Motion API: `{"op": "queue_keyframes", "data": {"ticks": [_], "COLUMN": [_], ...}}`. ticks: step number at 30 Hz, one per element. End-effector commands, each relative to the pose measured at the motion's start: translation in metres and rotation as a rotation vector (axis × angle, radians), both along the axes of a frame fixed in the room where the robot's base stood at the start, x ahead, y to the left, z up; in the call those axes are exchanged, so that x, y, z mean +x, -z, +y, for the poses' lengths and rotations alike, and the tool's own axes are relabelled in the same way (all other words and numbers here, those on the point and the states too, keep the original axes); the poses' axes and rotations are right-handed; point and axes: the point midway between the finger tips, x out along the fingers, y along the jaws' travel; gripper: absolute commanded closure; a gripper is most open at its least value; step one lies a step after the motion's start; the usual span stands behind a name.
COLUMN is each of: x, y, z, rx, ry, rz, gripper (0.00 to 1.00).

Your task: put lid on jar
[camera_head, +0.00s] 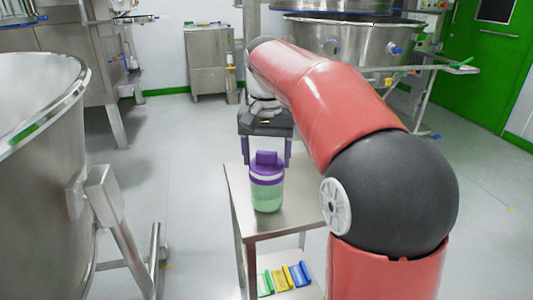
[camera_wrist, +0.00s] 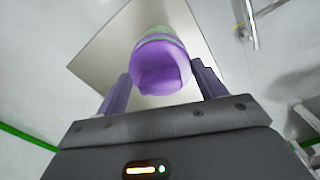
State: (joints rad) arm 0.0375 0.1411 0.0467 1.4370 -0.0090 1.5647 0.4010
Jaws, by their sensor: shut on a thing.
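The jar (camera_head: 267,197) is a clear round container with green contents, upright on a small steel table. The purple lid (camera_head: 266,160), with a raised block on top, is over the jar's mouth; a pale band shows just beneath it. I cannot tell whether it is fully seated. My gripper (camera_head: 266,158) has its purple fingers at the lid's two sides, and their tips are partly hidden. In the wrist view the lid (camera_wrist: 160,72) fills the space between the fingers, with the jar (camera_wrist: 157,31) beyond it. My gripper is shut on the lid.
The steel table (camera_head: 247,218) has bare top around the jar. Coloured blocks (camera_head: 287,278) lie on its lower shelf. A large steel vessel (camera_head: 35,150) stands close on the left; another vessel (camera_head: 340,38) is at the back right. Open floor lies between.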

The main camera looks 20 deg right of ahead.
Motion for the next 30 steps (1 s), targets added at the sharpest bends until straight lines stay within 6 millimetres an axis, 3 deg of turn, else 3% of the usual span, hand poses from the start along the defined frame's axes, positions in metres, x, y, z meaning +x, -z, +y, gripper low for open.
{"op": "queue_keyframes", "data": {"ticks": [17,18,23,30], "x": [-0.0001,-0.0001,-0.0001,-0.0001], "y": [0.0091,0.0092,0.0087,0.0088], "z": [0.0000,0.0000,0.0000,0.0000], "rx": [0.000,0.000,0.000,0.000], "ry": [0.000,0.000,0.000,0.000], "rz": [0.000,0.000,0.000,0.000], "gripper": [0.52,0.29,0.08,0.05]}}
